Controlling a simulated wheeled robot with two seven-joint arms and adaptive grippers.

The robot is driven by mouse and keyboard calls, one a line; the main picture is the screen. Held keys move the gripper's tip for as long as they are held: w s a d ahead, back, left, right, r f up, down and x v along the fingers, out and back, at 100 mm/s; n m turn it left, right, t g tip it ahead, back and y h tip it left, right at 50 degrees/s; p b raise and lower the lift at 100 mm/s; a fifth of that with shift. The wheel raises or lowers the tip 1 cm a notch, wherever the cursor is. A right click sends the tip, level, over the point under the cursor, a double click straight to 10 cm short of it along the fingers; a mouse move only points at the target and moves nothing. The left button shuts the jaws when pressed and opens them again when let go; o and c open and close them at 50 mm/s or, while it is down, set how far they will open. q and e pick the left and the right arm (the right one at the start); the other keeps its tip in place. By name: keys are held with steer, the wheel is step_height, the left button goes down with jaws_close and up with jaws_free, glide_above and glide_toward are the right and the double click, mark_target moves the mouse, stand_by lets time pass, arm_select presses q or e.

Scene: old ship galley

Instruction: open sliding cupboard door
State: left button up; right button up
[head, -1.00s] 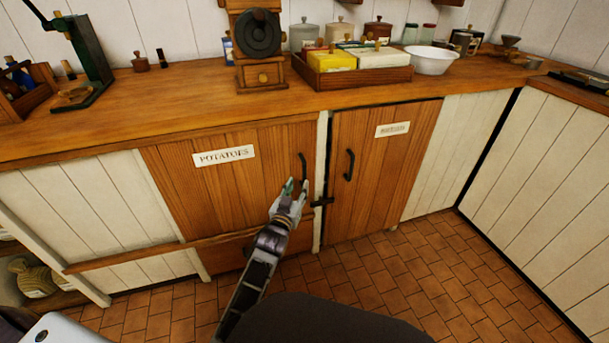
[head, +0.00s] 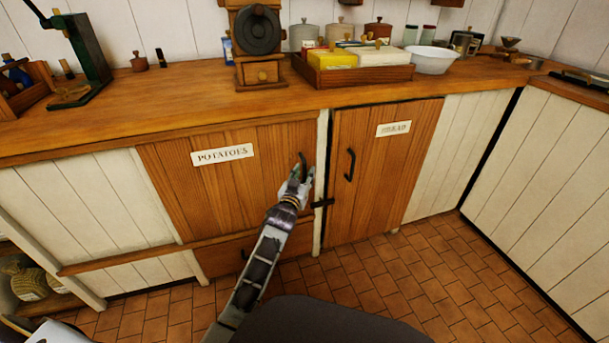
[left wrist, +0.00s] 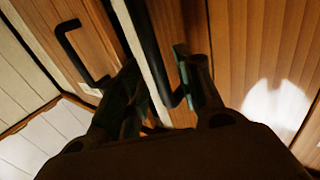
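The wooden cupboard door labelled POTATOES (head: 222,190) stands under the counter, with a black bar handle (head: 302,160) near its right edge. My left gripper (head: 303,174) is at this handle. In the left wrist view the handle (left wrist: 150,50) runs between my two spread fingers (left wrist: 160,88), closer to the right finger; I cannot tell whether it touches. The gripper is open. The lower part of the handle is partly hidden by my fingers in the head view. My right gripper is not in view.
A second wooden door labelled BREAD (head: 380,180), with its own black handle (head: 349,164), is to the right. A black latch (head: 322,203) sits at the post between the doors. The counter (head: 180,108) above holds a grinder, a tray (head: 360,80) and a white bowl (head: 432,59).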

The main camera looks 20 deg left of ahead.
arm_select(q)
steer(key=shift+w, duration=0.7)
jaws_close()
